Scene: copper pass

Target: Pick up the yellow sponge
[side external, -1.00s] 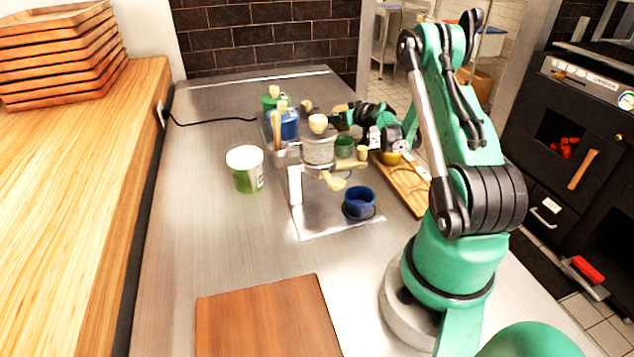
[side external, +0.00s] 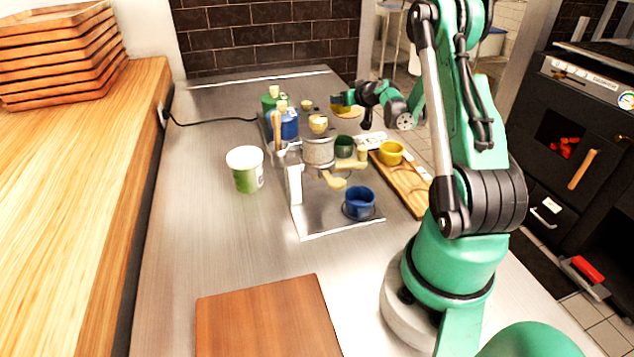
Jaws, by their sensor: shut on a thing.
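My gripper (side external: 358,106) is beyond the coffee machine, raised above the far right part of the steel counter. It is shut on the yellow sponge (side external: 345,100), a small yellowish piece at its fingertips.
The coffee machine (side external: 318,150) holds a blue cup (side external: 360,202). A yellow cup (side external: 390,152) stands on a wooden board (side external: 404,186) at the right edge. A white-green tub (side external: 246,168) stands left. A brown board (side external: 266,325) lies in front.

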